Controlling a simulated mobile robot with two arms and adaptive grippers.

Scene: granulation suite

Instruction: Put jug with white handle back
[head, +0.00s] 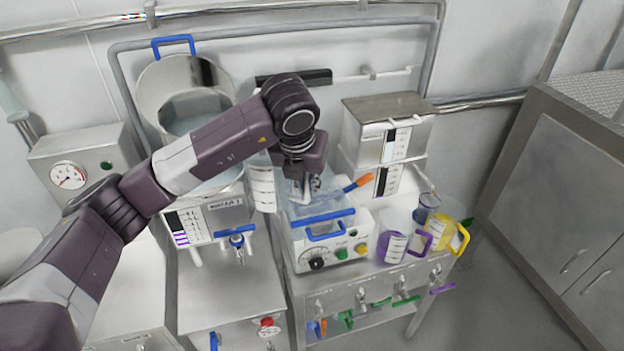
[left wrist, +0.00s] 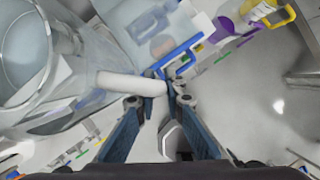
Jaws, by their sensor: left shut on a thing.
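The jug with the white handle (head: 262,188) is clear with a pale graduated label. It hangs in the air at the middle of the head view, left of my left gripper (head: 304,188). In the left wrist view, my left gripper (left wrist: 158,103) is shut on the white handle (left wrist: 125,82), with its fingers on both sides. The jug's clear body (left wrist: 75,112) extends to the left there, overlapping a large round vessel. My gripper hides part of the handle in the head view. My right gripper is not in view.
A control box with a blue-handled clear top (head: 335,255) stands below the gripper. A purple-handled jug (head: 398,240) and a yellow-handled jug (head: 448,232) stand at the bench's right. A steel vessel (head: 155,95) is behind left. An orange-handled tool (head: 358,183) is close right.

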